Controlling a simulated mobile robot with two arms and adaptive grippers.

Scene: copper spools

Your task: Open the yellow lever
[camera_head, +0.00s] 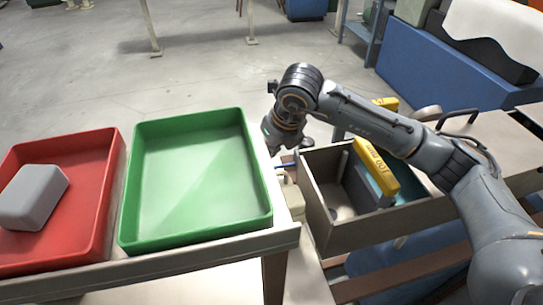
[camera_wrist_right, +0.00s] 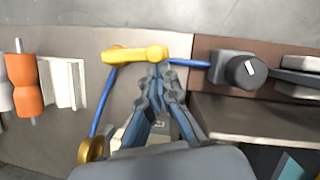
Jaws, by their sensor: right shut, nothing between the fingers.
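A yellow lever (camera_wrist_right: 135,53) shows in the right wrist view, lying across the top of a panel beside a blue cable or rod. My right gripper (camera_wrist_right: 162,72) is shut and empty, its fingertips at the right end of the lever. Whether they touch it I cannot tell. In the head view my right gripper (camera_head: 276,139) points down between the green tray and the open bin, and the lever is hidden there. My left gripper is not in view.
A green tray (camera_head: 262,216) stands empty; a red tray (camera_head: 105,205) holds a grey block (camera_head: 33,197). A bin (camera_head: 318,205) with a yellow "OUT" bar (camera_head: 377,168) is at right.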

